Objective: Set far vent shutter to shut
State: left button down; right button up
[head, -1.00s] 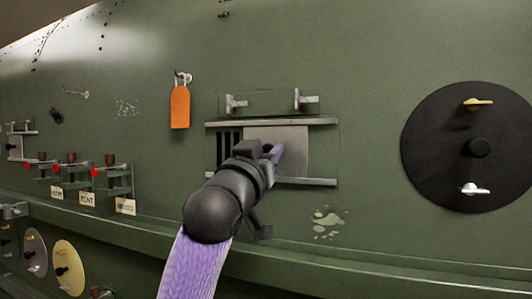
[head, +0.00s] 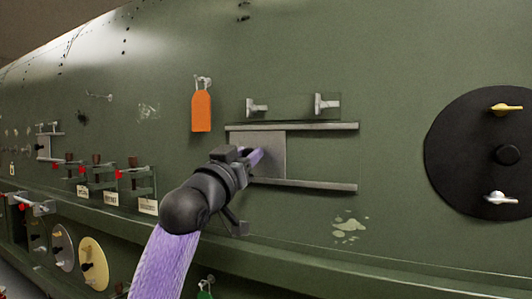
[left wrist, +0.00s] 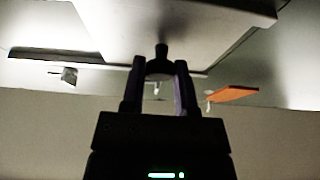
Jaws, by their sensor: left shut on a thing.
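A grey vent shutter plate (head: 268,150) sits between two horizontal rails at the middle of the green fuselage side. It stands at the left end of the rails, and no dark vent slots show beside it. Bare green skin shows between the rails to its right. My left gripper (head: 256,158) is at the plate's left part, shut on the shutter's dark knob. In the left wrist view the knob (left wrist: 160,68) is between the two fingers, with the shutter plate (left wrist: 165,28) above it. My right gripper is not in view.
An orange tag (head: 201,111) hangs up and left of the shutter. A round black panel (head: 475,150) with two handles is at the right. Another railed shutter (head: 43,147) and several red-marked switches (head: 97,172) are at the left. A ledge runs below.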

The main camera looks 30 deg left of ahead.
pick_arm(q)
jog(key=c, duration=0.7)
grip_release()
jog(key=shift+a, duration=0.1)
jog(key=o, duration=0.3)
jog(key=shift+a, duration=0.25)
jog(key=shift+d, duration=0.15)
jog(key=b+v, duration=0.5)
jog(key=v, duration=0.5)
